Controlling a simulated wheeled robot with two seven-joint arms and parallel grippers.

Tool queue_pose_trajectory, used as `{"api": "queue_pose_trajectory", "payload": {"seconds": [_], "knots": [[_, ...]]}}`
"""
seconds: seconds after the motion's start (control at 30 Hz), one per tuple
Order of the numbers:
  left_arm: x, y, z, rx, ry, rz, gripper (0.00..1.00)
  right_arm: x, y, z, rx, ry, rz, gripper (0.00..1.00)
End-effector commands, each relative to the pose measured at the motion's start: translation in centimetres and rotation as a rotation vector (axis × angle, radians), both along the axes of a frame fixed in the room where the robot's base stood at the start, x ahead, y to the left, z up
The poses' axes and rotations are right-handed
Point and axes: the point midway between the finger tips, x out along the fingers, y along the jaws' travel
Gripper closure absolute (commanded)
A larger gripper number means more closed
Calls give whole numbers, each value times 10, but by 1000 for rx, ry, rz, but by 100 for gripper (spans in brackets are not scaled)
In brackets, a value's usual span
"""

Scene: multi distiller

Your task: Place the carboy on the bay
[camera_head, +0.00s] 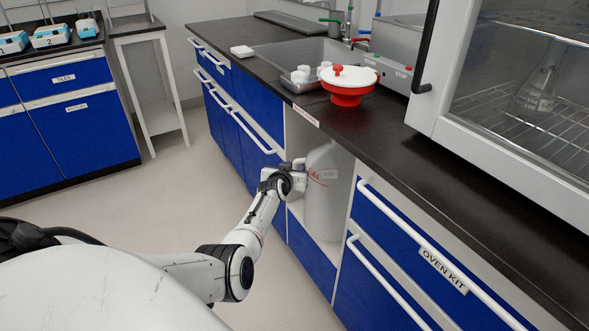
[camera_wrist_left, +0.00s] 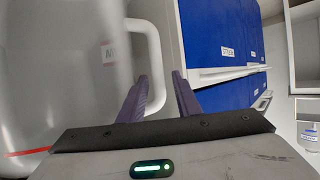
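The carboy (camera_head: 324,205), a large whitish translucent jug with a red mark, stands upright inside the open bay (camera_head: 330,252) under the counter. Its base appears to be at the bay floor, but I cannot tell whether it touches. My left gripper (camera_head: 302,173) is at its upper left side. In the left wrist view, the carboy (camera_wrist_left: 60,80) fills the left side. Its white handle (camera_wrist_left: 157,62) lies between the fingers of my left gripper (camera_wrist_left: 160,80), which are apart with a visible gap. My right gripper is out of view.
Blue drawers with white bar handles flank the bay, including one labelled OVEN KIT (camera_head: 443,270). On the dark counter stand a red-and-white device (camera_head: 349,88) and an oven with a glass door (camera_head: 525,85). The floor (camera_head: 135,215) on the left is clear.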

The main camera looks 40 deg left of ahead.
Motion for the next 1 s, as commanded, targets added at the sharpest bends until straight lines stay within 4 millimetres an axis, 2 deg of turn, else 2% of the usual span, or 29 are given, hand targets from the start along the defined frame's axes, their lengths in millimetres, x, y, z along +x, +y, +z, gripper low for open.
{"api": "queue_pose_trajectory", "payload": {"seconds": [0.27, 0.47, 0.67, 1.0], "knots": [[1, -2, -1, -2, 1, -3, 68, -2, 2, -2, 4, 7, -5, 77], [-7, -7, 5, -2, 2, -4, 68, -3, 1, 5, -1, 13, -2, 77], [-33, -21, 20, -1, 1, -4, 68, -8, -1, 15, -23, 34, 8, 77], [-81, -46, 42, -1, -2, -1, 68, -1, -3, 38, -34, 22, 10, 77]]}}
